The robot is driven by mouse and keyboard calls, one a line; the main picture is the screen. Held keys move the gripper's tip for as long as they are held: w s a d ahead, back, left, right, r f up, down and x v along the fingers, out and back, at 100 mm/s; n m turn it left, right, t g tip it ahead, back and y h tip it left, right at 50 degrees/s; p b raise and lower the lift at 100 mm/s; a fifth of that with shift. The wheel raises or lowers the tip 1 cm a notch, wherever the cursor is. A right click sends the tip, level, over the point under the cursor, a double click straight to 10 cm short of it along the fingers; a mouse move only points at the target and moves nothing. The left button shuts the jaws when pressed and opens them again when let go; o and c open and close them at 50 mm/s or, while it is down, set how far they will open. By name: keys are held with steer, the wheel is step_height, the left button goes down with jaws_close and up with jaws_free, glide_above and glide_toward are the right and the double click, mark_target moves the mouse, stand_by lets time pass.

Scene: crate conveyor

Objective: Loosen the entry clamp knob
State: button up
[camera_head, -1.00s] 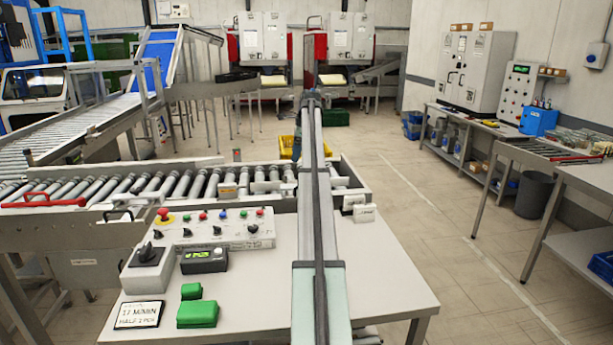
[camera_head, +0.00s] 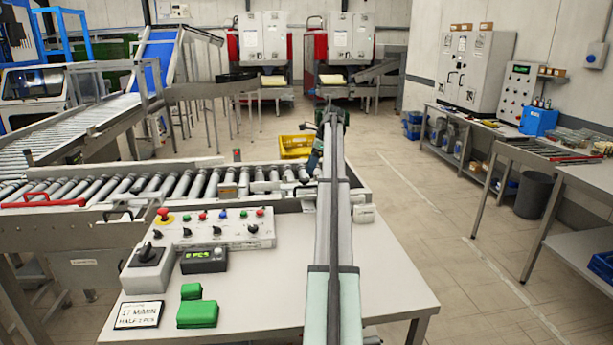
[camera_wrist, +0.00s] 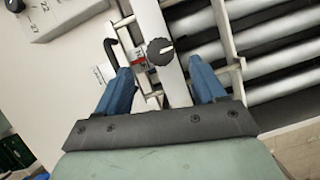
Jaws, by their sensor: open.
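In the wrist view a round black knob (camera_wrist: 160,52) with a pale pointer mark sits on a light metal rail beside the rollers. A small red mark (camera_wrist: 138,62) shows just left of it. My gripper (camera_wrist: 160,68) is open, with one blue finger to each side of the knob's line and the knob just beyond the fingertips. I see no contact with the knob. In the head view my gripper (camera_head: 315,158) is over the right end of the roller conveyor (camera_head: 140,186). The knob cannot be made out there.
A control panel (camera_head: 215,231) with buttons, a small display box (camera_head: 204,260), green blocks (camera_head: 197,314) and a sign card (camera_head: 139,315) lie on the front table (camera_head: 270,300). A yellow bin (camera_head: 294,146) stands behind the conveyor. In the wrist view a black hooked handle (camera_wrist: 110,50) is left of the knob.

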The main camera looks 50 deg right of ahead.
mark_target(304, 179)
steer(key=shift+x, duration=2.65)
steer(key=shift+c, duration=0.3)
steer(key=c, duration=1)
steer(key=shift+d, duration=0.1)
steer(key=n, duration=0.3)
steer(key=shift+w+d+g+y, duration=0.15)
steer(key=shift+g+y, duration=0.25)
steer(key=shift+w+n+g+y, duration=0.1)
steer(key=shift+n+g+y, duration=0.5)
steer(key=shift+n, duration=1.5)
